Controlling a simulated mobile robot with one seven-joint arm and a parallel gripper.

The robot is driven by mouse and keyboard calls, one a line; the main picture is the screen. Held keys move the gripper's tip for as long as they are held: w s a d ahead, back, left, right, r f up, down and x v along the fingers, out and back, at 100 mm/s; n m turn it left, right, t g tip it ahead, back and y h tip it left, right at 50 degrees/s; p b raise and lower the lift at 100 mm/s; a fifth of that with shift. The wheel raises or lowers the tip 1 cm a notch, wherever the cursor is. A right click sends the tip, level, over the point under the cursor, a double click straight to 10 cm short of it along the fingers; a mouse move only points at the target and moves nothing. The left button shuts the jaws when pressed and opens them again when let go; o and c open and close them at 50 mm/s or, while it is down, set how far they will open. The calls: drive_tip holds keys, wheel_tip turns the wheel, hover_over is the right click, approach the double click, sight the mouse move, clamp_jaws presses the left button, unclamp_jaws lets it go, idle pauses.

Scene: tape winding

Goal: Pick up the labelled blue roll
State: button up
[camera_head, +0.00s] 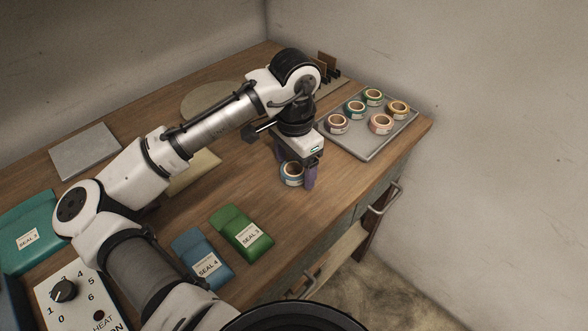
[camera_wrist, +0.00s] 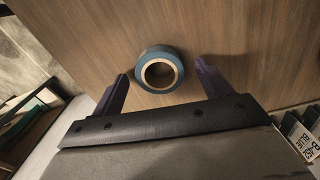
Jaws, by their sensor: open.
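The blue roll (camera_head: 291,174) sits on the wooden table, below my gripper (camera_head: 296,180). Its pale label shows on its side in the head view. In the wrist view the blue roll (camera_wrist: 159,51) shows from above, with a blue outer band and a cream core. My gripper (camera_wrist: 158,82) is open, with one purple finger to each side of the roll. The roll lies a little beyond the line between the fingertips in that view. I cannot tell whether the fingers touch it, and they look apart from it.
A grey tray (camera_head: 365,148) with several tape rolls stands at the back right. The table's front edge is close to the roll. Wood around the roll is clear.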

drive_tip(key=shift+f, duration=0.15)
drive_tip(key=c, duration=1)
drive_tip(key=shift+c, duration=0.3)
